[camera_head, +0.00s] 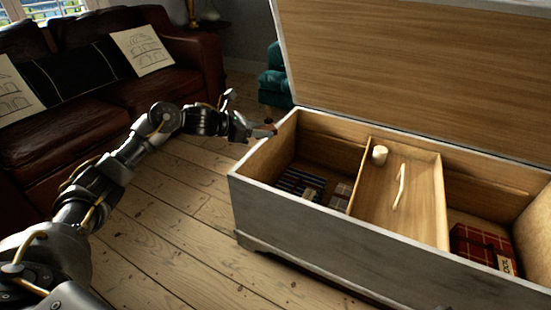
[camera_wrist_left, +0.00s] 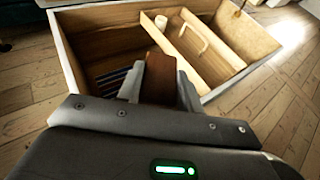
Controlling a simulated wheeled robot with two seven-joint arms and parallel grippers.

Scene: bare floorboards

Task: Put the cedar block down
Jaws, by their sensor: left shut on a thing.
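The cedar block (camera_wrist_left: 159,78) is a reddish-brown piece held between the two fingers of my left gripper (camera_wrist_left: 158,90) in the wrist view. In the head view my left gripper (camera_head: 262,130) is by the left end wall of the open chest (camera_head: 320,228), around the height of its rim. In the wrist view the block appears in front of the chest's left compartment. My right gripper is in neither view.
A sliding wooden tray (camera_head: 385,200) in the chest carries a white cylinder (camera_head: 380,154) and a pale handle-like piece (camera_head: 400,186). Striped folded cloth (camera_head: 300,183) lies in the left compartment, red plaid cloth (camera_head: 480,245) at right. The raised lid (camera_head: 420,70) stands behind. A leather sofa (camera_head: 120,85) is at left.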

